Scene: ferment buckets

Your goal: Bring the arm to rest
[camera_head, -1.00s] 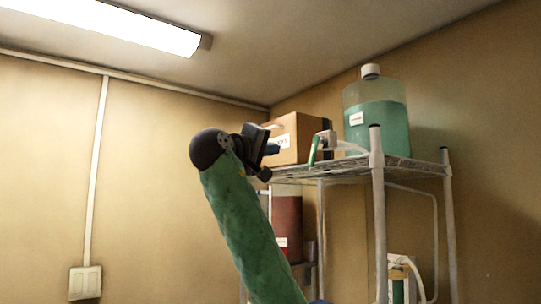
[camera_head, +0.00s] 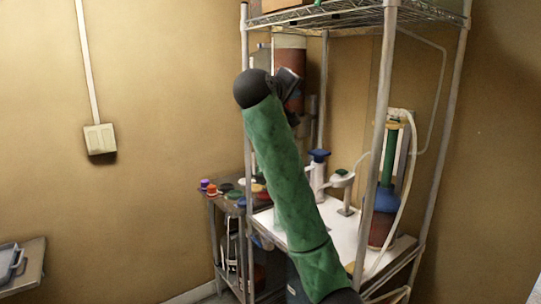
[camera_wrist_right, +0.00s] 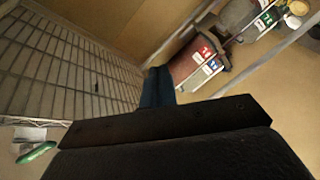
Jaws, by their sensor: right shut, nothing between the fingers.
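My right arm, in a green sleeve, rises through the middle of the head view. Its gripper (camera_head: 290,85) is partly hidden by the dark wrist and shows in front of the rack, below its top shelf. In the right wrist view the narrow bluish fingers (camera_wrist_right: 158,86) are together, with nothing between them. No held object shows. My left gripper is out of view.
The metal rack (camera_head: 376,145) has a wire top shelf (camera_wrist_right: 60,70), close by in the wrist view. A red container (camera_wrist_right: 195,60) stands beyond the fingers. A white worktop (camera_head: 345,235) holds bottles; a small cart (camera_head: 222,200) is left of it.

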